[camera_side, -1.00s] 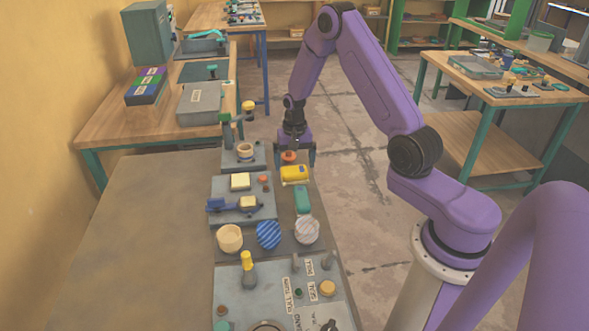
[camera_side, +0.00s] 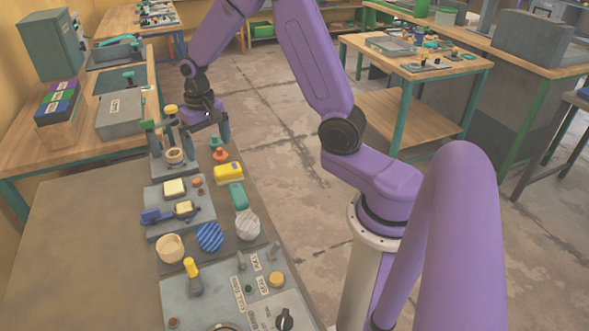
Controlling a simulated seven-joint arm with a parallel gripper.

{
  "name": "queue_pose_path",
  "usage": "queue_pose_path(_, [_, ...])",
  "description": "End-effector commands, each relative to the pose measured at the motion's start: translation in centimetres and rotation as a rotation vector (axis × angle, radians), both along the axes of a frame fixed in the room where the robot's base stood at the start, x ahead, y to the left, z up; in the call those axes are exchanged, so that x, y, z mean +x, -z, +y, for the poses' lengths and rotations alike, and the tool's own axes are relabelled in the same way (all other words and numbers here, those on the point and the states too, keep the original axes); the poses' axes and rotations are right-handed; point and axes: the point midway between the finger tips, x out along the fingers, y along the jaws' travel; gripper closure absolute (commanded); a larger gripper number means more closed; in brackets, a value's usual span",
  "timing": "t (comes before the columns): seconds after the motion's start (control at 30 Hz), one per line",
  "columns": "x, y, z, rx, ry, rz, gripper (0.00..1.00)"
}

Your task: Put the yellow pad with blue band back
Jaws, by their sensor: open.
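A yellow pad (camera_side: 229,173) lies on the dark strip along the right side of the bench. Its band is too small to make out clearly. My gripper (camera_side: 206,137) is open, fingers pointing down, beyond the pad and near the far end of the bench. Nothing shows between its fingers. An orange-red stamp-like piece (camera_side: 219,152) stands below and beside its right finger. A grey plate press (camera_side: 180,211) holds a pale yellow block (camera_side: 183,208) by its blue lever (camera_side: 156,216). Another pale yellow block (camera_side: 174,187) sits behind it.
A green block (camera_side: 237,196), a grey striped disc (camera_side: 247,225), a blue striped disc (camera_side: 209,237) and a cream cup (camera_side: 170,248) lie nearer. A far station with upright posts (camera_side: 150,138) stands close to my gripper. The bench's left part (camera_side: 90,250) is clear.

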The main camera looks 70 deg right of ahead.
Motion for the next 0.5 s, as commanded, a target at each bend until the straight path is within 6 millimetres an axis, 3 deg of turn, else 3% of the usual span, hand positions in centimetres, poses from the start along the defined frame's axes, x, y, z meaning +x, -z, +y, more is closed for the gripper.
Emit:
queue_pose_path(0.2, [-4.4, -2.6, 5.6, 0.000, -0.302, -0.007, 0.00])
queue_pose_path(0.5, [-12.6, -5.0, 10.4, 0.001, -0.711, -0.015, 0.00])
